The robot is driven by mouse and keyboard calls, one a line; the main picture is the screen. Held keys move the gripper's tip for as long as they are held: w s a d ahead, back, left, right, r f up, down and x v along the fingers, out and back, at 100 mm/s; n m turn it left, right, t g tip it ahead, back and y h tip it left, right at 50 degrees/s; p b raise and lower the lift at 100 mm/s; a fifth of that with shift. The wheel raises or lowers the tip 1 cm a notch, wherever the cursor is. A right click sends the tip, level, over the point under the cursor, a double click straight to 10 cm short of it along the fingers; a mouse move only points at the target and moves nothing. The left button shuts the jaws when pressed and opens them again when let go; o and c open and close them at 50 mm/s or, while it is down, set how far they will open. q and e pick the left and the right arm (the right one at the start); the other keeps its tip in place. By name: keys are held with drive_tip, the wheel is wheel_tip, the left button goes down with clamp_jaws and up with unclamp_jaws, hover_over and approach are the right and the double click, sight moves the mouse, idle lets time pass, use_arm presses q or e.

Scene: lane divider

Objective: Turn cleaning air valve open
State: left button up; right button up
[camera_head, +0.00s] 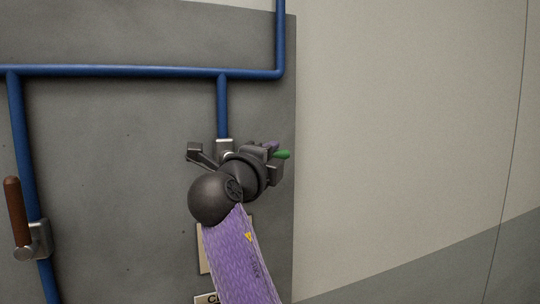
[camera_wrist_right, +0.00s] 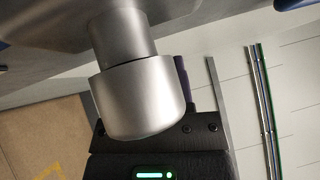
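The valve behind my right gripper has a silver body (camera_head: 224,146) at the foot of a short blue pipe. The tip of its green handle (camera_head: 282,155) sticks out to the right beside the gripper, roughly level; the rest is hidden. My right gripper (camera_head: 270,149) is up against the valve, its fingers mostly hidden, so its opening and hold are unclear. In the right wrist view a silver cylinder of the valve (camera_wrist_right: 140,95) sits close in front of the gripper body and covers the finger area. My left gripper is not in view.
A second valve with an upright brown handle (camera_head: 16,211) is on the left blue pipe (camera_head: 17,120). A blue pipe (camera_head: 130,71) runs across the grey panel (camera_head: 120,160). A label starting with "C" (camera_head: 206,299) is partly hidden by my arm. The wall right of the panel is bare.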

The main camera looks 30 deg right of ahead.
clamp_jaws()
drive_tip(key=shift+f, duration=0.1)
idle(0.9)
